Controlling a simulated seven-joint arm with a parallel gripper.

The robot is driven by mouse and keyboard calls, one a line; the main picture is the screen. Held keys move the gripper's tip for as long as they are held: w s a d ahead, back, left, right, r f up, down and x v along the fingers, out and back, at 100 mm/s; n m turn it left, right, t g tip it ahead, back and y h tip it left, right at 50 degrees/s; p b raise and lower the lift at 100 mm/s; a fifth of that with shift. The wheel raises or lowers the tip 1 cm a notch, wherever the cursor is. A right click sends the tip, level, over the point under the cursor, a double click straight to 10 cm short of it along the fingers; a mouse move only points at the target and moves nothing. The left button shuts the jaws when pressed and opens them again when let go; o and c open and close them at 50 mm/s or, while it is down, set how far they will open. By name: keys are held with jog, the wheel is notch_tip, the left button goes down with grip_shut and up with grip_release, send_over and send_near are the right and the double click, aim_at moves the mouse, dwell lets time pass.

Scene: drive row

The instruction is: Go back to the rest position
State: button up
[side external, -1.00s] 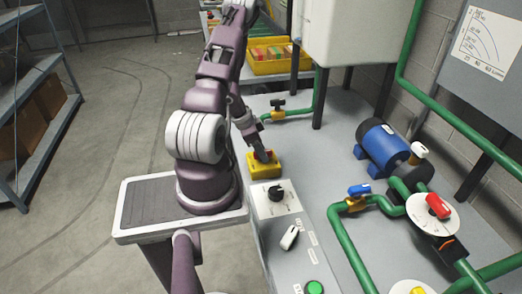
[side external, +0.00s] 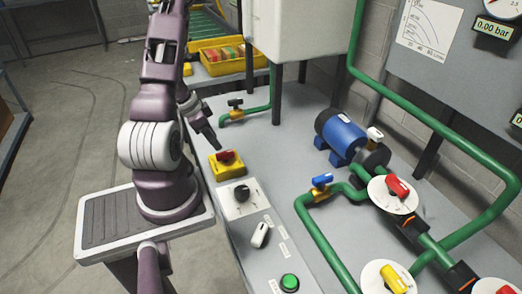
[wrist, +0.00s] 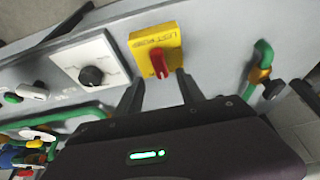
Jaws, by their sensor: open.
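My gripper (side external: 217,148) is open and empty, pointing down at the far left part of the grey bench. It is just above and behind a yellow switch box (side external: 228,168) with a red knob (side external: 226,155). In the wrist view the two fingers of my gripper (wrist: 159,82) stand apart, and the yellow switch box (wrist: 150,40) and red knob (wrist: 159,63) show beyond them. The fingers appear clear of the knob. My arm rises from its base left of the bench.
A blue motor (side external: 341,136) and green pipes (side external: 318,228) fill the right. A yellow crate (side external: 222,65) stands behind.

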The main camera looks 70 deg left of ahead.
jog(key=w+a+r+y, duration=0.2)
jog(key=w+r+y, duration=0.2)
jog(key=w+r, duration=0.5)
jog(key=w+d+r+n+t+y, duration=0.1)
jog(key=w+d+r, duration=0.1)
jog(key=d+r, duration=0.3)
jog(key=w+d+r+y, duration=0.1)
jog(key=w+d+r, duration=0.1)
jog(key=r, duration=0.6)
jog(key=s+d+r+n+h, duration=0.1)
jog(key=s+d+r, duration=0.15)
jog(key=d, duration=0.45)
jog(key=s+d+r, duration=0.1)
jog(key=d+r, duration=0.2)
jog(key=d, duration=0.5)
jog(key=s+d+m+h, duration=0.1)
jog(key=s+d+h, duration=0.4)
jog(key=s+d, duration=0.5)
jog(key=d, duration=0.4)
jog(key=shift+s+r+m, duration=0.25)
jog(key=shift+r+m, duration=0.05)
jog(key=shift+m, duration=0.1)
